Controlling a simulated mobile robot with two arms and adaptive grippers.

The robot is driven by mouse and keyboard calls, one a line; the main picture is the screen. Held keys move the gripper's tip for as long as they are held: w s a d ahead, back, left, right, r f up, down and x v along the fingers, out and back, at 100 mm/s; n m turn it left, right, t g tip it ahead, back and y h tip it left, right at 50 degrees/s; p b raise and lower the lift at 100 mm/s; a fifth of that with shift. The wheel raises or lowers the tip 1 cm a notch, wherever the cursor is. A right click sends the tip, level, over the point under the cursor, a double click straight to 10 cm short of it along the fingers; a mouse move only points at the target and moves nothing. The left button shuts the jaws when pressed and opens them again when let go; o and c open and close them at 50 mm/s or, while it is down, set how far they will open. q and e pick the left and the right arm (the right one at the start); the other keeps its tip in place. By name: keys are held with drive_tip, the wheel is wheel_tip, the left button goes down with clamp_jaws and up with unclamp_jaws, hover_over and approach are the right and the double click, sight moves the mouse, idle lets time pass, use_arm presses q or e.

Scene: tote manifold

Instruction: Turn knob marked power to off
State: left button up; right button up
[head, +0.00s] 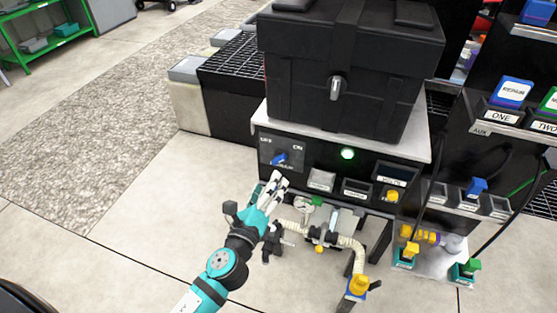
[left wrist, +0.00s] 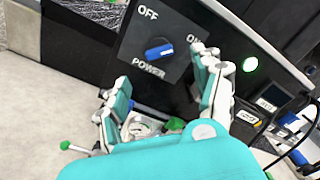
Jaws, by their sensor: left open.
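The blue power knob (head: 279,159) sits on a dark square plate at the left of the black control panel (head: 330,166). In the left wrist view the knob (left wrist: 159,53) has OFF above, ON to the right and POWER below. Its blue bar lies roughly sideways, tilted up toward the ON side. My left gripper (head: 278,180) is just below and in front of the knob. In the left wrist view its fingers (left wrist: 160,72) are spread, with the knob showing in the gap between and beyond them. I see no contact. My right gripper is not in view.
A green light (head: 348,154) glows right of the knob. A black case (head: 345,70) stands on top of the unit. Pipes and valves, with a yellow fitting (head: 358,285), hang below the panel. The floor to the left is clear.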

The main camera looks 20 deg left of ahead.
sight(278, 163)
use_arm(q)
drive_tip(key=w, duration=0.8)
drive_tip(key=shift+w+d, duration=0.15)
drive_tip(key=shift+w, duration=0.1)
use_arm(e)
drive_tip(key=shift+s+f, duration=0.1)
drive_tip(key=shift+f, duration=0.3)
use_arm(q)
drive_tip(key=c, duration=1.2)
drive_tip(key=shift+o, duration=0.2)
